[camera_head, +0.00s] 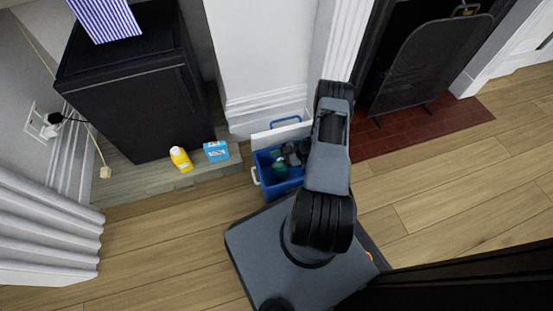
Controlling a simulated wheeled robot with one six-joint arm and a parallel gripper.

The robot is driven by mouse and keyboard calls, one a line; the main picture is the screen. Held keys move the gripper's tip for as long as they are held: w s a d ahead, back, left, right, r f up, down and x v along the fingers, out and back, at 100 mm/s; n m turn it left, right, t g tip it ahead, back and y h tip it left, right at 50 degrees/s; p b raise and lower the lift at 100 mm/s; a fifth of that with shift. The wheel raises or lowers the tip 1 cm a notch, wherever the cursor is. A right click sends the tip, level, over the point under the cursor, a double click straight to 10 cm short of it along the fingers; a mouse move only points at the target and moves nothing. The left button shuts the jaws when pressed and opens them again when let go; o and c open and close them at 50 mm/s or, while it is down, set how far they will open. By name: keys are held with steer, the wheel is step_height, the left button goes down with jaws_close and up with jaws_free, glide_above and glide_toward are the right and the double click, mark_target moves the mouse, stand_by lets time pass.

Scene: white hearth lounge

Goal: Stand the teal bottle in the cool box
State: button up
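The blue cool box (277,189) stands on the wood floor just in front of my base. Its white lid (281,133) is raised at the back, and the inside is open to view. The teal bottle (280,170) shows as a small dark green-teal shape inside the box, below my gripper. Whether it stands upright or touches the box floor is hard to tell. My gripper (291,157) is over and partly inside the box, at the bottle. My arm covers the box's right part. The fingers are too small and dark to tell whether they are shut on the bottle.
A white wall pillar is behind the box. A fire screen (430,62) stands on red tiles at right. Floor at right is clear.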

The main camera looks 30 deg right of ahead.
steer(key=o, duration=0.3)
steer(key=shift+o, duration=0.2)
steer(key=shift+r+p, duration=0.6)
steer(key=p+v, duration=0.2)
steer(key=v, duration=1)
steer(key=shift+p, duration=0.3)
